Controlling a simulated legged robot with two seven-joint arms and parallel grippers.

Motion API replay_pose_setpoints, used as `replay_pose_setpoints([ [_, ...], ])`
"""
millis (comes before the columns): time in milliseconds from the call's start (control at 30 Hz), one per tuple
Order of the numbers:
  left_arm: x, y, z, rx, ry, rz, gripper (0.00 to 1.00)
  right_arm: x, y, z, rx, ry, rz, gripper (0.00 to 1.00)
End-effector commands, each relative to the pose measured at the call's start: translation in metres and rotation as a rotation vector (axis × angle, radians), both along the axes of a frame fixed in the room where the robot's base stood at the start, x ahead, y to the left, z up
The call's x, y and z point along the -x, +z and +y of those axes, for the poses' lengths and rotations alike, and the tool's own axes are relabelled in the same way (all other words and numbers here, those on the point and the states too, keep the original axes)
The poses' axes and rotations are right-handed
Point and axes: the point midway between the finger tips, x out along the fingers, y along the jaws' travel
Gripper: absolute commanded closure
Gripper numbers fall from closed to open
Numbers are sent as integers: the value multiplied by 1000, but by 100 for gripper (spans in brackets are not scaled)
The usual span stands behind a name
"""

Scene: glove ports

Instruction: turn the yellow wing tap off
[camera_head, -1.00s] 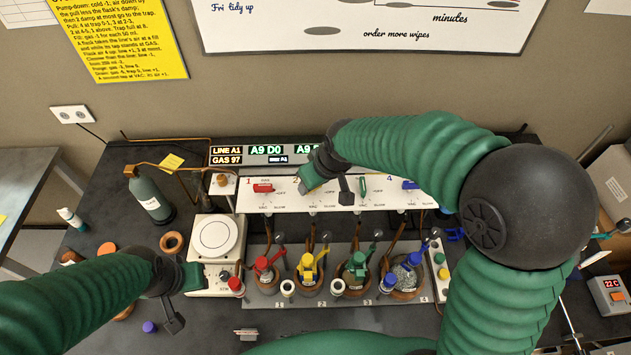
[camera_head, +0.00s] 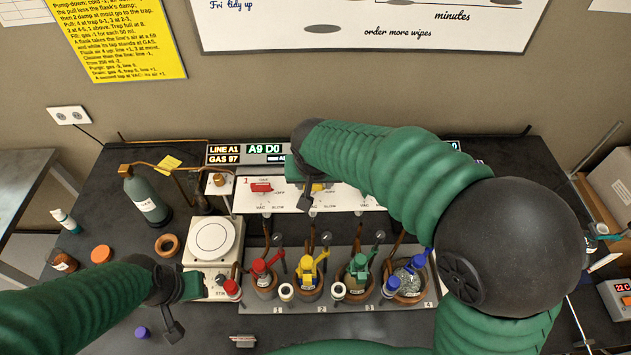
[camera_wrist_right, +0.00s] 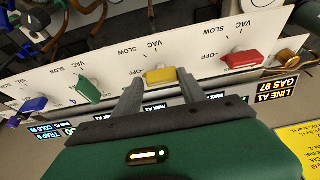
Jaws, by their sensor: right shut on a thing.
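The yellow wing tap (camera_wrist_right: 160,76) sits on the white panel and shows between my right gripper's fingers in the wrist view. It reads as a short yellow bar lying along the panel, beside an "OFF" label. In the head view only a bit of the yellow tap (camera_head: 318,188) shows beside my arm. My right gripper (camera_wrist_right: 160,80) is shut on the tap, one finger on each end; in the head view its wrist hides most of it. My left gripper (camera_head: 200,286) is near the hotplate's front, away from the taps; its jaw opening is unclear.
The red tap (camera_wrist_right: 242,59) and green tap (camera_wrist_right: 88,89) flank the yellow one, with the blue tap (camera_wrist_right: 33,104) beyond green. Below the panel stand several flasks with coloured taps in a grey rack (camera_head: 300,305). A white-topped hotplate (camera_head: 213,240) stands left of them.

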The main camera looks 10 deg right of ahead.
Motion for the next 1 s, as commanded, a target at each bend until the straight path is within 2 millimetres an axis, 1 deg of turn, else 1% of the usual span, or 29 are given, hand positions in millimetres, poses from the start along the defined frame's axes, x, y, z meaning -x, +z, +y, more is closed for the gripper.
replay_pose_setpoints([
  [33, 0, 0, 0, 0, 0, 0, 64, 1, -1, 3, -3, 1, 2, 92],
  [333, 0, 0, 0, 0, 0, 0, 64, 1, 0, 4, -4, 1, 1, 92],
  [367, 0, 0, 0, 0, 0, 0, 64, 1, 0, 4, -4, 2, 1, 51],
  [467, 0, 0, 0, 0, 0, 0, 64, 0, 0, 3, -4, 1, 0, 38],
  [500, 0, 0, 0, 0, 0, 0, 64, 0, 0, 3, -4, 1, 0, 36],
  [733, 0, 0, 0, 0, 0, 0, 64, 0, 0, 1, -3, -1, -1, 36],
  [833, 0, -1, 0, 0, 0, 0, 64, 1, 4, 2, -3, -1, -2, 36],
  [933, 0, -4, 0, 0, 0, 0, 64, 6, 18, 3, -4, 0, -6, 36],
  [1000, 0, -7, 0, 0, 0, 0, 64, 12, 34, 5, -5, 0, -7, 36],
])
